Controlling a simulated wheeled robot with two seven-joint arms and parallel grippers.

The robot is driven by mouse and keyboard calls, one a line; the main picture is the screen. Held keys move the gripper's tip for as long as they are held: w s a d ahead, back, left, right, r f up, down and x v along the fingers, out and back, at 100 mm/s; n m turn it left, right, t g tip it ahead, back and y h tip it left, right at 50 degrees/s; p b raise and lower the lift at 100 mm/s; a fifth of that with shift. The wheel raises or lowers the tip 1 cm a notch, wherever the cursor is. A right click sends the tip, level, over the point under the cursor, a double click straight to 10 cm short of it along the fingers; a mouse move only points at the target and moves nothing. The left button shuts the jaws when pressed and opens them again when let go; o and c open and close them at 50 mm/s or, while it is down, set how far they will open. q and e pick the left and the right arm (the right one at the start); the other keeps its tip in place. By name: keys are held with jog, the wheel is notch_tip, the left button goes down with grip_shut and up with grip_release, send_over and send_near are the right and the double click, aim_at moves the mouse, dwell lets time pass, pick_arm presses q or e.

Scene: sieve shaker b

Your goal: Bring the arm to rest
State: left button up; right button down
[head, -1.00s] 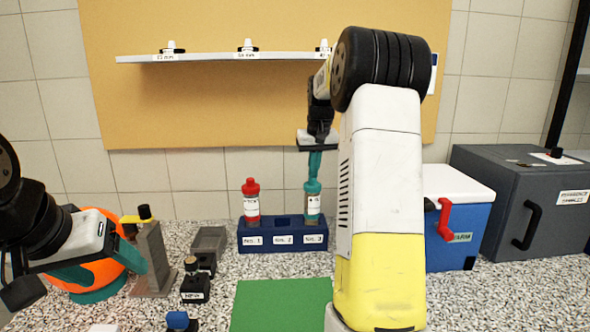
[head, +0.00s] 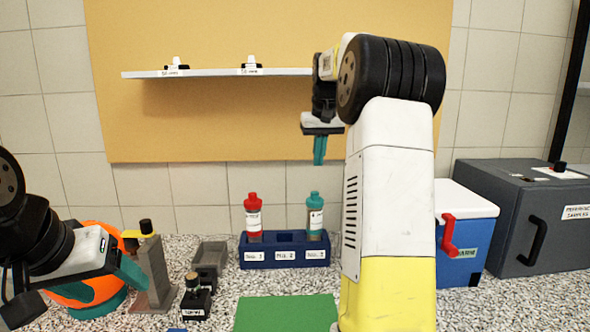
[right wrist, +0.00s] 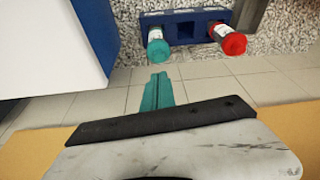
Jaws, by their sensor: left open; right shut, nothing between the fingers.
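My right gripper (head: 319,150) is shut and empty, fingers pointing down, raised above the teal-capped bottle (head: 315,215) and apart from it. Its shut teal fingers (right wrist: 155,95) also show in the right wrist view. The teal-capped bottle and a red-capped bottle (head: 253,215) stand upright in the outer slots of a dark blue rack (head: 284,253); the middle slot is empty. My left gripper (head: 110,285) is open at the lower left, in front of an orange round object (head: 95,232). One of its fingers is partly out of frame or hidden.
A shelf (head: 215,73) with small white-topped items hangs on the back board. A blue cooler box (head: 468,235) and a grey box (head: 525,215) stand on the right. A green mat (head: 285,313), a grey stand (head: 155,270) and a small dark bottle (head: 195,298) are in front.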

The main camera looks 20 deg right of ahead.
jog(key=s+a+t+y, duration=0.2)
jog(key=s+a, duration=0.8)
jog(key=s, duration=0.5)
jog(key=s+a+f+n, duration=0.1)
jog(key=s+a+f, duration=0.3)
jog(key=s, duration=0.4)
jog(key=s+a+f, duration=0.3)
jog(key=s+f, duration=0.1)
jog(key=s, duration=0.4)
jog(key=shift+a+f+n+t+y, duration=0.3)
jog(key=shift+a+f+n+t, duration=0.05)
jog(key=shift+f+n+t, duration=0.05)
jog(key=shift+d, duration=0.15)
